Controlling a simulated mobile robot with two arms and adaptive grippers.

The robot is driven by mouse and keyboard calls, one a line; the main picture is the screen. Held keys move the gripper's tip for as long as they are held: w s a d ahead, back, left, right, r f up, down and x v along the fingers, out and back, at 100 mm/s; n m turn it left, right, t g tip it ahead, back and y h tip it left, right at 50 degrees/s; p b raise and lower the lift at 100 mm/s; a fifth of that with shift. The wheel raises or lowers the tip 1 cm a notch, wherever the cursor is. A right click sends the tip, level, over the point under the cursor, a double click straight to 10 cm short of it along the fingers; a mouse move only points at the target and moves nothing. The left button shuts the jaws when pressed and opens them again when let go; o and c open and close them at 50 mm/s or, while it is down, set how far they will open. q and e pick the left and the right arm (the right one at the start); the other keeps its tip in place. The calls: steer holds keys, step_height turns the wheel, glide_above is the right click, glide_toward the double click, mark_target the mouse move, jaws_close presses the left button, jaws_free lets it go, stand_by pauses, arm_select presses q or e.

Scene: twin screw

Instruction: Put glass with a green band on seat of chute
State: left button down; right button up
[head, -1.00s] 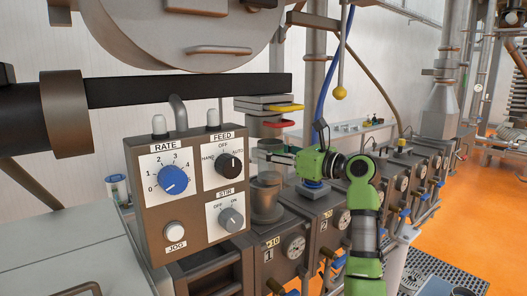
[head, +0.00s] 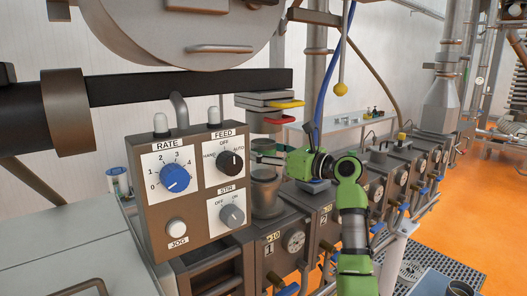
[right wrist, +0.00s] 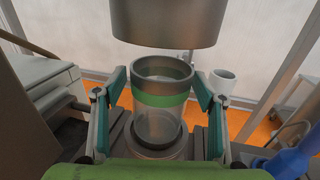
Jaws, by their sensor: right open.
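The glass with a green band (right wrist: 159,101) stands upright on the round grey seat (right wrist: 158,152) in the right wrist view. The seat also shows in the head view (head: 267,201). The dark round chute outlet (right wrist: 166,22) hangs above the glass, with a gap between them. My right gripper (right wrist: 158,77) is open, with one finger on each side of the glass and a visible gap at each. In the head view my right gripper (head: 264,161) reaches in from the right, beside the control box. The glass is hard to make out there. My left gripper is not in view.
The control box with knobs (head: 188,190) stands close to the left of the seat. Slide plates with yellow and red handles (head: 270,103) sit above. A row of gauged units (head: 375,180) runs back to the right. A pale cup (right wrist: 222,80) stands behind the glass.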

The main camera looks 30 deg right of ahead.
steer(key=shift+r, duration=0.1)
steer(key=shift+s+d, duration=0.15)
steer(key=shift+s, duration=0.2)
steer(key=b+v, duration=0.3)
steer(key=v, duration=0.8)
steer(key=shift+b, duration=0.3)
steer(key=shift+s, duration=0.15)
